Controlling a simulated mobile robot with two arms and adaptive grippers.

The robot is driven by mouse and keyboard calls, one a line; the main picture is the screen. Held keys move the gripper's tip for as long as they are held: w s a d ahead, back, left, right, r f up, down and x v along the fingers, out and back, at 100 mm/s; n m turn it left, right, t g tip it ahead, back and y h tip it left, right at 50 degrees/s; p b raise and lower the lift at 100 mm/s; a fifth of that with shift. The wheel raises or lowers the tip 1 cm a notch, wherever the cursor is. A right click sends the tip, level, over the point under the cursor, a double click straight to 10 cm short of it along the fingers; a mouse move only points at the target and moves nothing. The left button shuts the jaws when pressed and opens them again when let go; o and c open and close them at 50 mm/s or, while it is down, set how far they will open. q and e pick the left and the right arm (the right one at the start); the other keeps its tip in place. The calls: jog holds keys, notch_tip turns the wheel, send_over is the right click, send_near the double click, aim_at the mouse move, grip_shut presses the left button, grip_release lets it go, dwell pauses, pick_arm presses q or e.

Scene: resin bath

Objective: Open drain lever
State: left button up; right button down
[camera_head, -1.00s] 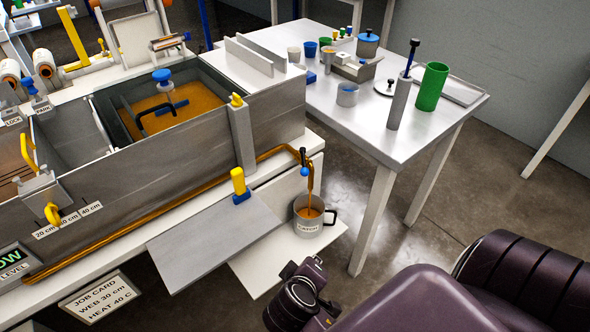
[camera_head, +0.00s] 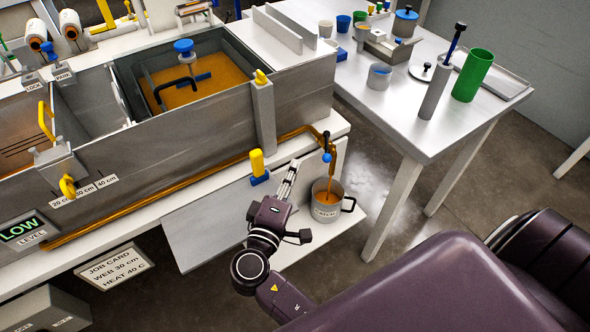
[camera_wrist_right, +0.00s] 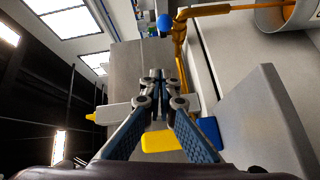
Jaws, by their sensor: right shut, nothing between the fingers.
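A small lever with a blue ball (camera_head: 326,157) and a dark top hangs at the end of the orange drain pipe (camera_head: 285,138). A thin orange stream runs from there down into a grey mug (camera_head: 326,212). The blue ball also shows in the wrist view (camera_wrist_right: 164,22), beyond my fingertips. A yellow handle on a blue base (camera_head: 257,163) stands on the ledge to the left. I cannot tell for sure which is the drain lever. My right gripper (camera_head: 292,167) is shut and empty, between the yellow handle and the mug, apart from the ball. My left gripper is out of view.
The steel bath (camera_head: 200,135) with orange resin stands behind the ledge. A grey plate (camera_head: 205,225) juts out below my right gripper. A white table (camera_head: 400,110) with cups, a green cylinder (camera_head: 472,75) and a syringe-like tool (camera_head: 440,80) stands at the right.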

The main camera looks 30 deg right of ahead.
aim_at(331, 158)
jog(key=x, duration=0.7)
jog(key=s+d+n+t+y, duration=0.1)
jog(key=s+d, duration=0.1)
jog(key=s+d+f+n+t+y+p, duration=0.1)
jog(key=s+d+n+y, duration=0.1)
jog(key=shift+d+f+t, duration=0.1)
jog(key=shift+d+t, duration=0.2)
jog(key=shift+d, duration=0.1)
jog(key=n+y, duration=0.1)
jog(key=d+t+y, duration=0.1)
jog(key=shift+s+n+y+b, duration=0.35)
jog(key=shift+n+y, duration=0.05)
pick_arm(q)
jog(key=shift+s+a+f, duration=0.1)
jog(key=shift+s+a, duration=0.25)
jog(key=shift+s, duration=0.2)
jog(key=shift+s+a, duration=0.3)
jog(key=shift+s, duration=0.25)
pick_arm(e)
jog(key=shift+s+d, duration=0.1)
jog(key=shift+d, duration=0.25)
pick_arm(q)
jog(key=shift+b, duration=0.3)
pick_arm(e)
jog(key=shift+d, duration=0.15)
